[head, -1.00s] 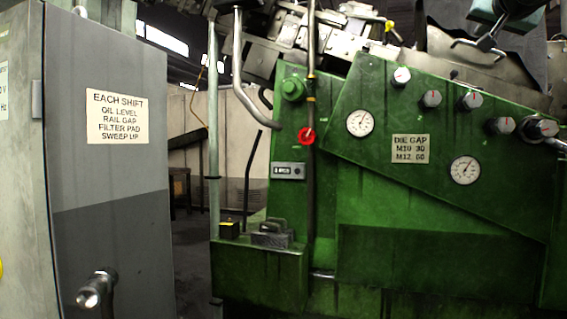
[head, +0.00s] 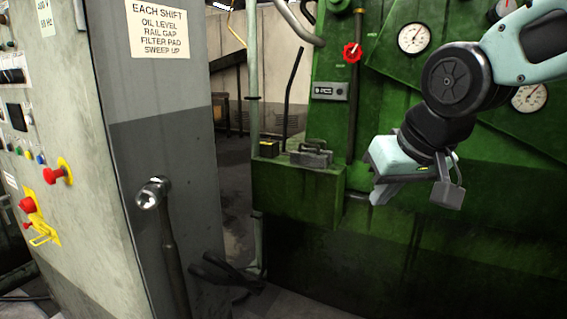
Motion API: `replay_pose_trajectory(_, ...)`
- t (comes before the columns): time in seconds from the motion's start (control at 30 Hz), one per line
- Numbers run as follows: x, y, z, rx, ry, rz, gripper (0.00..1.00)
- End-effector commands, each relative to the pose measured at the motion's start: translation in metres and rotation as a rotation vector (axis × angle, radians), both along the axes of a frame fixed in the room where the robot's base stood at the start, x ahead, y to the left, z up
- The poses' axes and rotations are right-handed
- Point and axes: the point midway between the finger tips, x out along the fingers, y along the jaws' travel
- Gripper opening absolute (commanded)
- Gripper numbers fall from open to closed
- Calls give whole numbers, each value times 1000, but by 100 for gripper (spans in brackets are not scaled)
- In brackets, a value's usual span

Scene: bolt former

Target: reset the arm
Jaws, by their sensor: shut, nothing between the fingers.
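My arm reaches in from the upper right in the head view. My gripper (head: 381,194) hangs from its dark wrist, in front of the green machine (head: 400,230), right of the small ledge. The gripper is shut and empty, its fingers pointing down and a little left. It appears apart from the machine, though the exact gap is hard to judge. The arm hides part of the machine's front and part of the right gauge.
A grey cabinet (head: 165,90) with red buttons stands at left, with an upright metal bar (head: 170,240) in front of it. The machine carries a red valve knob (head: 352,53) and a ledge holding a metal block (head: 311,154) and a small yellow-black box (head: 269,146). Dark items (head: 226,272) lie on the floor.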

Motion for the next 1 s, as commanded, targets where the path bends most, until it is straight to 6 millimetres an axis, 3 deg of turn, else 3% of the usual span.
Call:
replay_pose_trajectory(0.03,-26,12,-24,-26,64,60,0)
replay_pose_trajectory(0.1,-60,21,-52,-63,143,138,0)
replay_pose_trajectory(0.2,-104,28,-83,-110,237,230,0)
replay_pose_trajectory(0.5,-213,16,-144,-237,460,451,0)
replay_pose_trajectory(0.87,-209,17,-56,-230,452,442,0)
replay_pose_trajectory(1.0,-209,17,-12,-230,453,441,0)
